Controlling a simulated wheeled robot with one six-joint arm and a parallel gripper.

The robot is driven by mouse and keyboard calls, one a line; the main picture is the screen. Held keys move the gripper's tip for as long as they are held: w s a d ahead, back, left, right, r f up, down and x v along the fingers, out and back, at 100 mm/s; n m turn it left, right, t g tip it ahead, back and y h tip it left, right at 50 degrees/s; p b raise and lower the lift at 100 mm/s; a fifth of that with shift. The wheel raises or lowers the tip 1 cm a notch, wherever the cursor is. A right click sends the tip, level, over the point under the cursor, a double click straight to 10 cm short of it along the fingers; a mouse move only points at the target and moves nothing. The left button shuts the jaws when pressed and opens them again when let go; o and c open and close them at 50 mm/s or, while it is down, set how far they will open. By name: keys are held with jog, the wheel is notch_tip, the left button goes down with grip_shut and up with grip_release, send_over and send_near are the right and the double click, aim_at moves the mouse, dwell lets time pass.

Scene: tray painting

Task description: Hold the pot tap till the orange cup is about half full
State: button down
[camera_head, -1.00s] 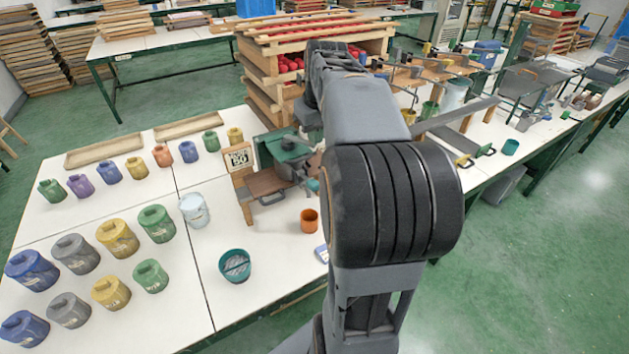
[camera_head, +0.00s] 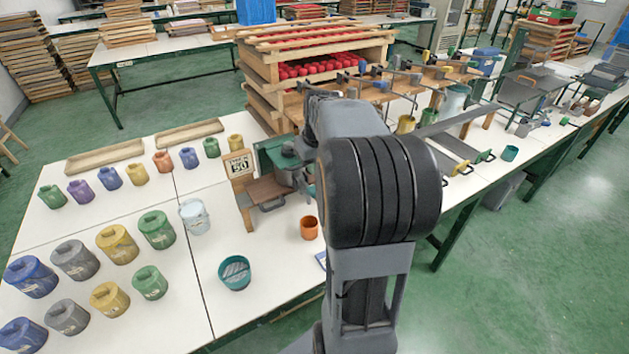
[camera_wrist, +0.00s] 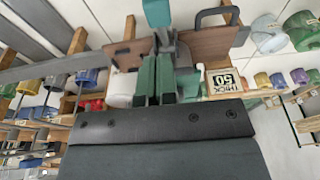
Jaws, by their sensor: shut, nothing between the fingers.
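The orange cup (camera_head: 309,228) stands upright on the white table in the head view, left of my arm; its inside is too small to judge the level. The green pot (camera_head: 282,152) stands behind it, beside a wooden board. A small teal piece, perhaps the tap's handle, shows near the pot and in the wrist view (camera_wrist: 157,12). My gripper (camera_wrist: 157,78) is shut and empty in the wrist view, in front of the pot's area; contact with the tap cannot be told. My arm hides the gripper in the head view.
A "THICK 50" sign (camera_head: 238,165) stands left of the pot. A teal tub (camera_head: 235,272) and a white bucket (camera_head: 194,216) stand nearby, with rows of coloured pots further left. A wooden rack (camera_head: 310,60) with red items is behind.

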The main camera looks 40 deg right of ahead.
aim_at(313, 188)
jog(key=shift+s+f, duration=0.15)
jog(key=shift+f, duration=1.15)
jog(key=shift+s+f, duration=0.15)
jog(key=shift+f, duration=1.15)
